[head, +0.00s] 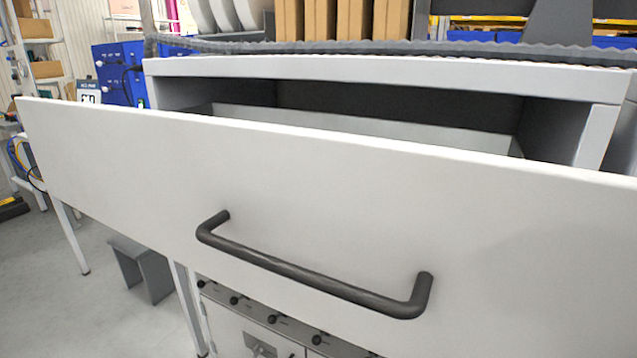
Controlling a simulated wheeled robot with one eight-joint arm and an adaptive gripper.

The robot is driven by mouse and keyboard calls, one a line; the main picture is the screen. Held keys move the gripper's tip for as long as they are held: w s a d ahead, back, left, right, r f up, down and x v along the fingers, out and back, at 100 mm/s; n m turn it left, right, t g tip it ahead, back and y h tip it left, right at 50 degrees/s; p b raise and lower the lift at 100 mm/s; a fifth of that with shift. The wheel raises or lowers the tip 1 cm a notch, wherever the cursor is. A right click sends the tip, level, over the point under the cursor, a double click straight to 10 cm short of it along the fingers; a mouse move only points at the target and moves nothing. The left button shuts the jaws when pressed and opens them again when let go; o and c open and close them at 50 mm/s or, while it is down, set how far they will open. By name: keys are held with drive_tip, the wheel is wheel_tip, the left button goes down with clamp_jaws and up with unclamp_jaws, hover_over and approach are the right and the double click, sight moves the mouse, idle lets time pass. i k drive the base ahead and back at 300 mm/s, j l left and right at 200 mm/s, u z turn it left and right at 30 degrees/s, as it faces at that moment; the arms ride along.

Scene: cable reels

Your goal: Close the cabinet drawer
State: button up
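The cabinet drawer (130,165) is pulled out. Its wide pale grey front fills the middle of the head view and stands well forward of the cabinet frame (400,80). A dark bar handle (310,278) is fixed across the drawer front. Behind the front, part of the drawer's grey inside (360,124) and the dark opening show. What lies on the drawer's floor is hidden by the front. My gripper is not in view, and nothing touches the handle or the drawer front.
A grey, ridged strip (400,47) runs along the cabinet top. Brown boxes (340,18) and white reels (225,14) stand behind it. Blue units (120,68) are at the left. A grey stool (143,268) stands below left. Floor (50,300) at the lower left is clear.

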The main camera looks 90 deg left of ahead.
sight(388, 239)
drive_tip(key=u, duration=4.05)
